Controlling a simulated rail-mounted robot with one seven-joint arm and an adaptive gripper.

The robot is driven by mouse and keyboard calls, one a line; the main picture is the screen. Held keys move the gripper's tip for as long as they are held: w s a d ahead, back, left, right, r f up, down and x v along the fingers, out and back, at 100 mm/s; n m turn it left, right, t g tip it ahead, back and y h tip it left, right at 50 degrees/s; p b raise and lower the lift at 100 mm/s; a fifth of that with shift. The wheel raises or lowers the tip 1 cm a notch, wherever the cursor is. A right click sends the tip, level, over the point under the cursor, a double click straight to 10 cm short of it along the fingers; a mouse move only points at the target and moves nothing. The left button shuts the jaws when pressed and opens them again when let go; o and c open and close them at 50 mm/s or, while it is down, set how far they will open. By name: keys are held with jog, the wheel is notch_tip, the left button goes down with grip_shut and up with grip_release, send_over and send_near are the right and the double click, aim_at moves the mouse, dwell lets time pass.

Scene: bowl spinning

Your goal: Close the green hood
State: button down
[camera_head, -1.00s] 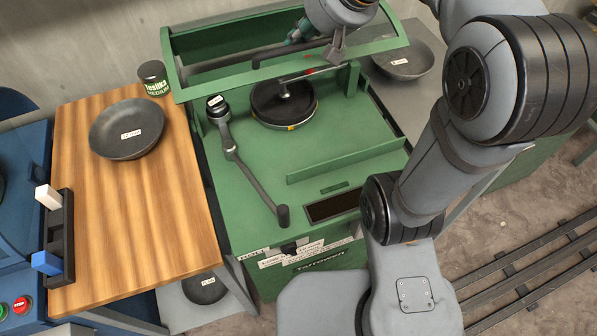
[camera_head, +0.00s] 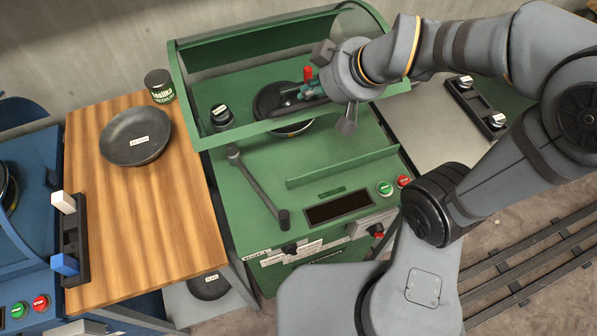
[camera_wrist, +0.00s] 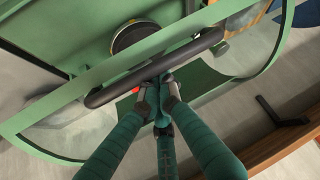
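The green hood (camera_head: 183,92), a curved frame with a clear window, is tilted partway down over the green machine. Its front edge hangs above the deck, in front of the dark round bowl seat (camera_head: 270,100). The hood's dark bar handle (camera_wrist: 112,92) crosses the wrist view. My gripper (camera_head: 312,90) is at this handle near the middle of the hood. In the wrist view its teal fingers (camera_wrist: 160,92) converge with their tips close together, against or just beside the bar. A firm grip around the bar does not show.
A wooden table (camera_head: 180,220) on the left holds a dark bowl (camera_head: 135,136) and a green can (camera_head: 159,85). A dark lever (camera_head: 258,187) stands on the machine's deck. Green and red buttons (camera_head: 394,185) sit at its front right. A grey side table (camera_head: 430,125) lies to the right.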

aim_at(314, 106)
jog(key=shift+s+d+f+b, duration=0.2)
jog(key=shift+s+f+b, duration=0.2)
jog(key=shift+s+f, duration=0.2)
jog(key=shift+s+d+f+b, duration=0.2)
jog(key=shift+s+f+b, duration=0.25)
jog(key=shift+f, duration=0.2)
jog(key=s+f+b, duration=0.1)
jog(key=f+b, duration=0.1)
jog(key=s+d+f+b, duration=0.1)
jog(key=s, duration=0.1)
jog(key=shift+s+f+b, duration=0.2)
jog(key=shift+f+b, duration=0.15)
notch_tip(314, 106, up, 10)
jog(key=p, duration=0.9)
jog(key=shift+f, duration=0.1)
